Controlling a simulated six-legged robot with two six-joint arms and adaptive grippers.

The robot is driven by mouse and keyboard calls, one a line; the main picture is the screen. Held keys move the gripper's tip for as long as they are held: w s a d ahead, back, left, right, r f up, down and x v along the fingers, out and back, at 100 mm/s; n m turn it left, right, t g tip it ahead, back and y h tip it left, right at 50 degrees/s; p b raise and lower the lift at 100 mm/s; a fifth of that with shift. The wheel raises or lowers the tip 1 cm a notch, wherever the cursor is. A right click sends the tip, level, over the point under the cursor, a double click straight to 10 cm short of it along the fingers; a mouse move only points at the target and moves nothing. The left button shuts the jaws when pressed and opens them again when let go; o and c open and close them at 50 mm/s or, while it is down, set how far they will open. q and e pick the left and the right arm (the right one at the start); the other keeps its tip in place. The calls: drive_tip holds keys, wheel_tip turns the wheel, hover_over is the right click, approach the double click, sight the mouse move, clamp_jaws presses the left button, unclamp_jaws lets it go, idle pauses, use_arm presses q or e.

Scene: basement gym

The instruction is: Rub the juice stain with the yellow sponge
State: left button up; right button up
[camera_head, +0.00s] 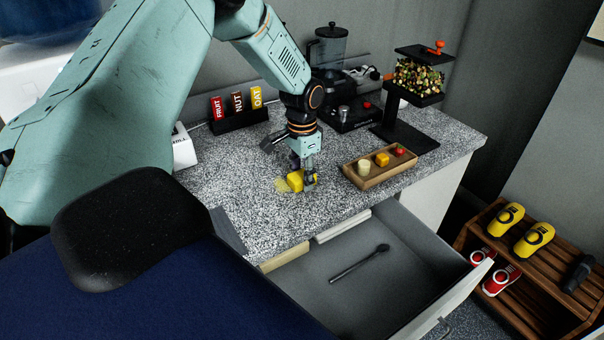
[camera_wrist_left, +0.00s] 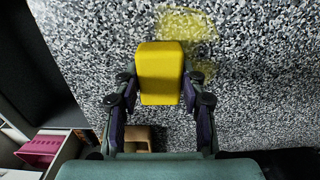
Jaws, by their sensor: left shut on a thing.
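The yellow sponge (camera_head: 296,180) is at the speckled grey counter in the head view. My left gripper (camera_head: 308,178) points down from above and is shut on it. In the left wrist view the sponge (camera_wrist_left: 160,72) sits between the two fingers of the gripper (camera_wrist_left: 158,92). The juice stain (camera_head: 282,186) is a pale yellow patch on the counter just left of the sponge. In the left wrist view the stain (camera_wrist_left: 187,24) shows just beyond the sponge. I cannot tell whether the sponge touches the counter. My right gripper is not in view.
A wooden tray (camera_head: 372,184) with small items stands right of the gripper. A bar rack (camera_head: 240,121), a blender (camera_head: 330,46) and a dispenser stand (camera_head: 410,140) are behind. An open drawer (camera_head: 400,262) with a dark utensil (camera_head: 358,263) juts out in front. The counter left of the stain is clear.

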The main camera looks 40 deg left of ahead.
sight(288, 169)
use_arm(q)
drive_tip(key=shift+w, duration=0.1)
drive_tip(key=shift+w+a, duration=0.25)
drive_tip(key=shift+a, duration=0.65)
drive_tip(key=shift+w+a, duration=0.2)
drive_tip(key=shift+a, duration=0.65)
drive_tip(key=shift+w+a+f+b, duration=0.1)
drive_tip(key=shift+w+a+b, duration=0.15)
drive_tip(key=shift+a, duration=0.45)
drive_tip(key=shift+w+a+f+b, duration=0.15)
drive_tip(key=shift+a+b, duration=0.15)
drive_tip(key=shift+a, duration=0.35)
drive_tip(key=shift+w+a+r, duration=0.1)
drive_tip(key=shift+a+r, duration=0.05)
drive_tip(key=shift+a, duration=0.2)
